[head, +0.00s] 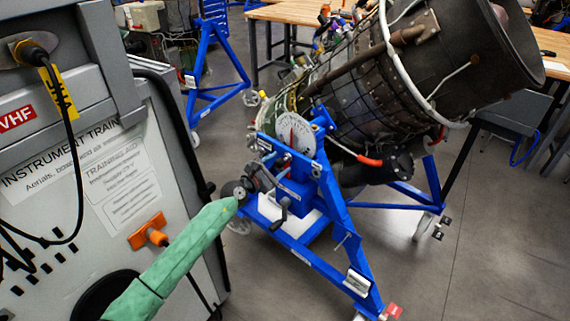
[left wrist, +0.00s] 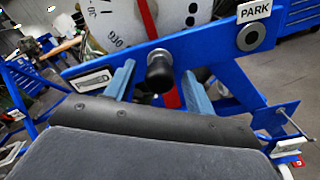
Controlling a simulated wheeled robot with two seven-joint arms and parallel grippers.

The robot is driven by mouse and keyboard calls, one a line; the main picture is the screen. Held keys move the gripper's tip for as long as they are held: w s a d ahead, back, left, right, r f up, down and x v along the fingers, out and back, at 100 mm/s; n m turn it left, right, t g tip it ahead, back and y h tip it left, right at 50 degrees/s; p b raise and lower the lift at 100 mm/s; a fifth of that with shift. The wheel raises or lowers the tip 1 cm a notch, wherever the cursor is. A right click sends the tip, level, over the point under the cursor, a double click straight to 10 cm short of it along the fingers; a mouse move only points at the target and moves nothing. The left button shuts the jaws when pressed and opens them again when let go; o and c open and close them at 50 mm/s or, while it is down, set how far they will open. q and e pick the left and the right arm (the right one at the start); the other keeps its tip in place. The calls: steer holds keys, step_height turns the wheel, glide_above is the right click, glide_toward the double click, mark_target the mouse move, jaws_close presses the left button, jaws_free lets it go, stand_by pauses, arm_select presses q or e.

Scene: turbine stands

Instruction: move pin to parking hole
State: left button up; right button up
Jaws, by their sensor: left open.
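The pin, with a black round knob (left wrist: 160,70), sits in a blue bar of the stand below the dial in the left wrist view. My left gripper (left wrist: 157,80) is open, with one blue finger on each side of the knob. Whether the fingers touch it cannot be told. The parking hole (left wrist: 250,38), a grey ring with a dark centre under a PARK label, is at the upper right of the bar and looks empty. In the head view my left gripper (head: 254,180) is in front of the blue turbine stand (head: 335,205). My right gripper is not in view.
A white dial (head: 294,134) with a red needle is on the stand beside the turbine (head: 370,90). A grey instrument cabinet (head: 110,170) stands close at the left, beside my left arm. Open floor (head: 500,240) lies to the right.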

arm_select(q)
jaws_close()
steer(key=shift+s+a, duration=0.3)
steer(key=shift+a, duration=0.1)
steer(key=shift+s+a, duration=0.1)
stand_by(0.4)
steer(key=shift+v, duration=1.15)
steer(key=shift+p+v, duration=0.35)
steer(key=shift+v, duration=2.15)
steer(key=shift+r, duration=0.1)
